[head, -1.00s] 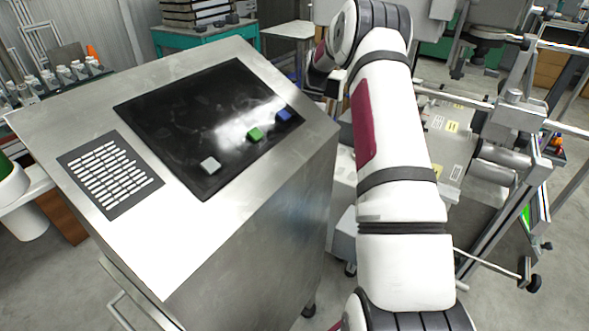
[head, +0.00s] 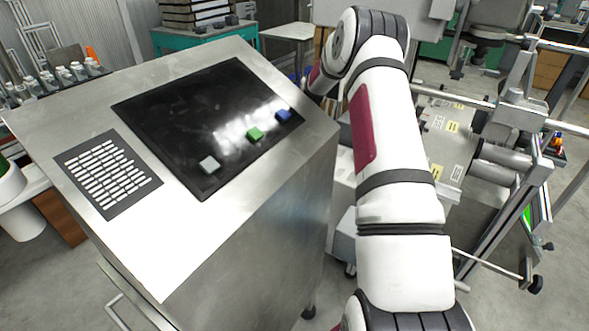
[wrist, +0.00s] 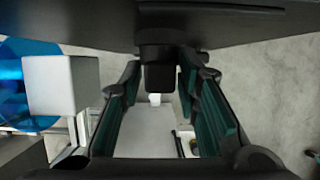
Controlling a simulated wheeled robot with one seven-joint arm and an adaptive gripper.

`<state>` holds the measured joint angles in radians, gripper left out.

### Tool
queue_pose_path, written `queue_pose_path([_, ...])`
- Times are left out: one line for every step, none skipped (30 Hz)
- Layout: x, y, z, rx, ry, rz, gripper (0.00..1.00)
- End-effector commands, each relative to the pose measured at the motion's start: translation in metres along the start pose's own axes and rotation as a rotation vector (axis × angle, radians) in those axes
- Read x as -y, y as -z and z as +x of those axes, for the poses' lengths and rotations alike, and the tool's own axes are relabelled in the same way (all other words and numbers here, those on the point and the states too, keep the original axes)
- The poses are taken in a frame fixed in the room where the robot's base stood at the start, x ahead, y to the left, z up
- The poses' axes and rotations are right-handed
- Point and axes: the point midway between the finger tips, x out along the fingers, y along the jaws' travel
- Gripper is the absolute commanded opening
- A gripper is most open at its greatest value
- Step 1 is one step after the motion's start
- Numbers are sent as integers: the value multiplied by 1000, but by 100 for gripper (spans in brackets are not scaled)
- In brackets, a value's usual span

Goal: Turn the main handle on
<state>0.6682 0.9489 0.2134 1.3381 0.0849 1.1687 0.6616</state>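In the wrist view my gripper (wrist: 161,82) is open, its two teal-padded fingers apart. A dark block (wrist: 158,68) sits between the fingertips, below a wide dark surface. It may be the main handle, but I cannot tell for sure. I see a narrow gap beside it and cannot tell whether a finger touches it. In the head view my arm reaches away from me, and its bent upper part hides the gripper. No handle can be clearly made out there.
A metal console (head: 215,240) with a black panel and grey, green and blue buttons stands left of my arm. A machine with metal rails (head: 510,120) stands at right. The wrist view shows a blue disc (wrist: 20,85) and a pale block (wrist: 62,85) at left.

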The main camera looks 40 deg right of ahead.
Motion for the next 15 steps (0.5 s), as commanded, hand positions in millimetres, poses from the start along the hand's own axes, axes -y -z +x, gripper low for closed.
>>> queue_pose_path([0,0,2,1,-1,0,1])
queue_pose_path([0,0,2,1,-1,0,1])
queue_pose_path([0,0,2,2,-1,0,1])
queue_pose_path([0,0,2,2,-1,0,1])
queue_pose_path([0,0,2,2,-1,0,1])
queue_pose_path([0,0,2,2,-1,-1,1])
queue_pose_path([0,0,2,2,0,-1,1])
queue_pose_path([0,0,2,3,2,-2,1])
queue_pose_path([-1,0,2,3,6,-4,1])
queue_pose_path([-1,0,3,3,11,-6,1])
queue_pose_path([-1,0,3,4,17,-9,1])
queue_pose_path([-2,-1,3,6,27,-12,1])
queue_pose_path([-2,-1,3,7,37,-16,1])
queue_pose_path([-3,-1,3,7,48,-21,1])
queue_pose_path([-4,-1,3,8,65,-27,1])
